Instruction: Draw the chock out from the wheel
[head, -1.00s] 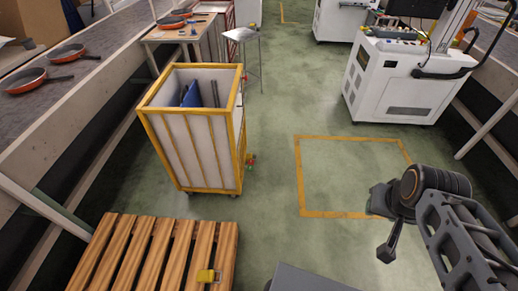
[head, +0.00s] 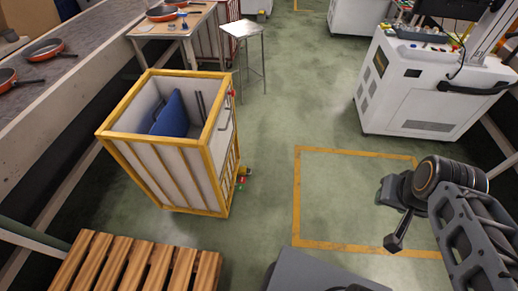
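A yellow-framed cart (head: 165,140) with pale panels stands on the green floor left of centre, with a blue panel (head: 172,115) inside. Small yellow, red and green pieces (head: 243,177) show low at its right side. They are too small to tell whether one is the chock, and no wheel shows clearly there. My gripper (head: 393,243) hangs at the end of my arm at the right, over the floor marking and well apart from the cart. Its fingers cannot be made out, and nothing is seen held in it.
An empty orange floor outline (head: 297,200) lies right of the cart. A wooden pallet (head: 135,265) is at the lower left. A stool (head: 243,30), a small table (head: 145,30) with pans and a white machine (head: 415,90) stand further back. The floor between cart and outline is clear.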

